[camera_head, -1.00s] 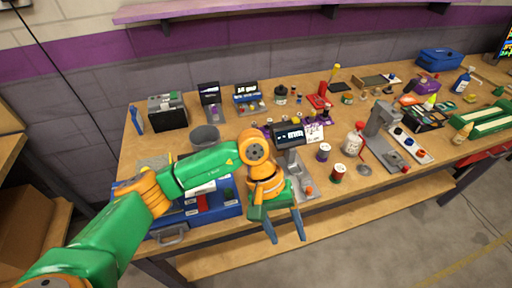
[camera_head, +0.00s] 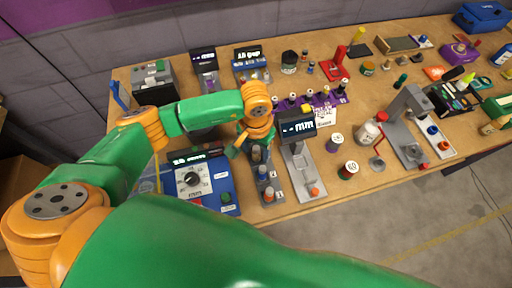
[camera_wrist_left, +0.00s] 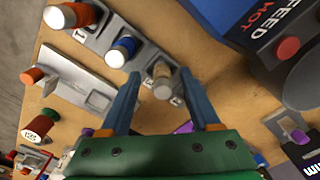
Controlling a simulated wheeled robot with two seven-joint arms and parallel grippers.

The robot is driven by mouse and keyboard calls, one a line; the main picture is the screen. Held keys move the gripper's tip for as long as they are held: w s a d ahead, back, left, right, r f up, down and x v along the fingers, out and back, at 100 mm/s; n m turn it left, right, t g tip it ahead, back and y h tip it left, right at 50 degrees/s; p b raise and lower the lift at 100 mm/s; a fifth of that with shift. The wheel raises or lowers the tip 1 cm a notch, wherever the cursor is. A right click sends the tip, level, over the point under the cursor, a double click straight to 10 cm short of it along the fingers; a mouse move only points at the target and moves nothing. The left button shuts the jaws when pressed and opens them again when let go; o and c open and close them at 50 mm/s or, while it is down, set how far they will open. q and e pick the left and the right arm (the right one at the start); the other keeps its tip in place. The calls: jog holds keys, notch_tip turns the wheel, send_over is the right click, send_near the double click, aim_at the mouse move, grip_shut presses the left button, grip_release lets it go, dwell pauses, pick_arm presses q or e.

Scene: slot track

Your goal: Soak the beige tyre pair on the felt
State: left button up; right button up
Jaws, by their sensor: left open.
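A grey holder (camera_head: 264,180) on the bench carries three upright tyre pairs in a row. The beige tyre pair (camera_wrist_left: 162,80) is at the end of the row in the left wrist view, beside a blue pair (camera_wrist_left: 122,50) and an orange-red pair (camera_wrist_left: 72,15). My left gripper (camera_wrist_left: 162,88) is open, with the beige pair between its fingertips in the picture. I cannot tell whether the tips are down around it or above it. In the head view my left gripper (camera_head: 246,148) is over the holder's back end. I cannot make out the felt for certain.
A blue unit with a dial (camera_head: 193,180) stands left of the holder. A grey gauge with a display (camera_head: 298,150) stands close on its right. Small bottles in a purple rack (camera_head: 318,103) are behind. A red-and-green pot (camera_head: 348,170) stands near the front edge.

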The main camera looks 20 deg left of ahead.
pick_arm(q)
jog(key=shift+w+a+f, duration=0.1)
jog(key=shift+w+f, duration=0.05)
jog(key=shift+f, duration=0.3)
jog(key=shift+w+f, duration=0.2)
jog(key=shift+w, duration=0.15)
jog(key=shift+s+r, duration=0.15)
jog(key=shift+s, duration=0.1)
grip_shut()
jog(key=shift+w, duration=0.15)
